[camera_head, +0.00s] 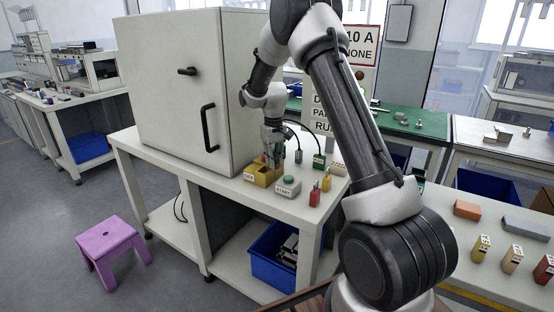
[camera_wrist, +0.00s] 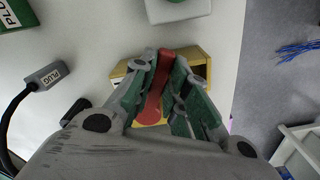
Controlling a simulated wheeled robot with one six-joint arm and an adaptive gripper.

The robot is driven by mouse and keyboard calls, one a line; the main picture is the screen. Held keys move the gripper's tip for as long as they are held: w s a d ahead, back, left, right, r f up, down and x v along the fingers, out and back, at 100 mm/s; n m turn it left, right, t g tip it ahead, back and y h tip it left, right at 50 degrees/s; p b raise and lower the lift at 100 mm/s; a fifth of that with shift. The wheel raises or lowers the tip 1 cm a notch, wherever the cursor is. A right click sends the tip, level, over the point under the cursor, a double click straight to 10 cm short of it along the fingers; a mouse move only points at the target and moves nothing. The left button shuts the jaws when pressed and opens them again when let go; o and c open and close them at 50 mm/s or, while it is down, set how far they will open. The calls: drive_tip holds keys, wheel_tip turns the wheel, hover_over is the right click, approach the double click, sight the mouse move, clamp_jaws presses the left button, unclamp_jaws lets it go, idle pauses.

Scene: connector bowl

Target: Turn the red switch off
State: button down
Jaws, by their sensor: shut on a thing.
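The red switch lever (camera_wrist: 155,95) stands on a yellow box (camera_wrist: 203,57) in the wrist view. My gripper (camera_wrist: 164,62) is closed around the lever, with a green-padded finger on each side of it. In the head view my gripper (camera_head: 273,155) reaches down onto the yellow box (camera_head: 264,180) near the table's edge. The fingers hide most of the lever there. The wrist view shows the lever's red length between the fingers, but part of the yellow box is covered by my gripper.
A START button box (camera_head: 288,188) stands just right of the yellow box. Red and yellow connectors (camera_head: 315,194) stand farther right. A grey plug (camera_wrist: 47,75) with a black cable lies nearby. A tall white cabinet (camera_head: 170,80) stands close on the left.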

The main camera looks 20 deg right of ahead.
drive_tip(key=a+m, duration=0.1)
drive_tip(key=m, duration=0.1)
drive_tip(key=a+m, duration=0.1)
drive_tip(key=shift+w+m, duration=0.1)
drive_tip(key=shift+m, duration=0.3)
drive_tip(key=m, duration=0.1)
drive_tip(key=a+m, duration=0.1)
drive_tip(key=shift+w+a+m, duration=0.15)
drive_tip(key=shift+w+m, duration=0.1)
drive_tip(key=shift+m, duration=0.05)
drive_tip(key=m, duration=0.1)
drive_tip(key=a+m, duration=0.1)
drive_tip(key=shift+w+a+m, duration=0.1)
drive_tip(key=shift+w+m, duration=0.2)
drive_tip(key=shift+w, duration=0.05)
drive_tip(key=shift+w+a+m, duration=0.3)
drive_tip(key=shift+w+m, duration=0.05)
drive_tip(key=shift+m, duration=0.5)
drive_tip(key=shift+w+a+m, duration=0.25)
drive_tip(key=shift+w+m, duration=0.1)
drive_tip(key=shift+m, duration=0.5)
drive_tip(key=c, duration=1.4)
unclamp_jaws()
wheel_tip(320, 180, up, 12)
